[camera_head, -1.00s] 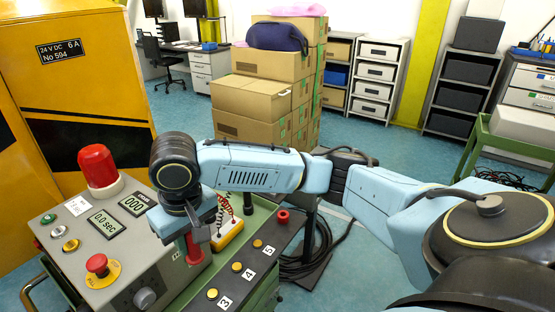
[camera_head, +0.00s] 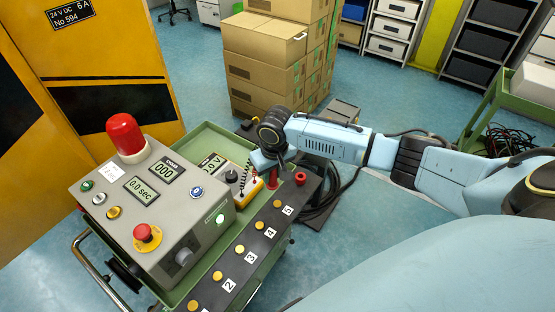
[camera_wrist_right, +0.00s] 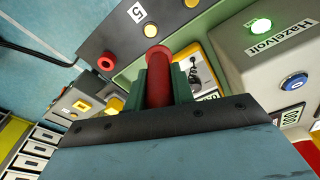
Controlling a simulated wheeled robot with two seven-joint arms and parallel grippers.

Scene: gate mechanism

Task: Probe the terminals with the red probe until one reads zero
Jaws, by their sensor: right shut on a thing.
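The red probe (camera_head: 273,181) is held upright in my right gripper (camera_head: 271,168), beside the far end of the dark terminal strip (camera_head: 227,262). In the right wrist view, the red probe (camera_wrist_right: 158,80) sits between the green fingers of my right gripper (camera_wrist_right: 160,90). The strip bears several yellow terminals; the one by label 5 (camera_head: 277,204) is nearest the probe. I cannot tell whether the probe touches anything. A red knob (camera_head: 300,178) is at the strip's far end. The yellow meter (camera_head: 256,186) stands beside the strip, partly hidden. My left gripper is out of view.
The grey control box (camera_head: 150,195) has a red beacon (camera_head: 126,135), displays showing 000 and 0.0 sec, and a lit green button (camera_head: 220,218). The green cart (camera_head: 200,140) carries it all. Cardboard boxes (camera_head: 265,65) stand behind. A black cable coils on the floor.

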